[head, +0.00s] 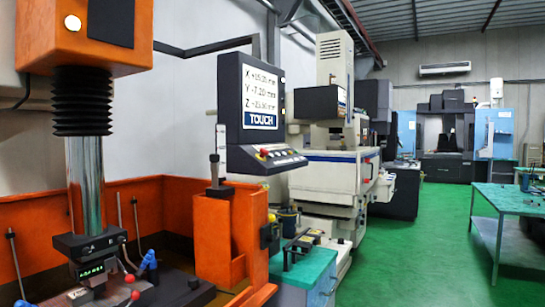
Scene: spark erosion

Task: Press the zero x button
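A dark control panel (270,158) juts out below a display screen (261,95) near the middle of the head view. The screen shows X, Y and Z values in mm and a blue bar reading TOUCH. Small coloured buttons (275,154) sit along the panel's front, with a red one at its left end. Their labels are too small to read, so I cannot tell which one is zero x. Neither of my grippers is in view.
An orange machine (228,235) with a bellows column (84,100) and orange tank walls fills the left. A teal-topped cabinet (308,268) stands right of the tank. Another machine (335,170) is behind it. Green floor (415,260) is open toward a teal workbench (508,200) at right.

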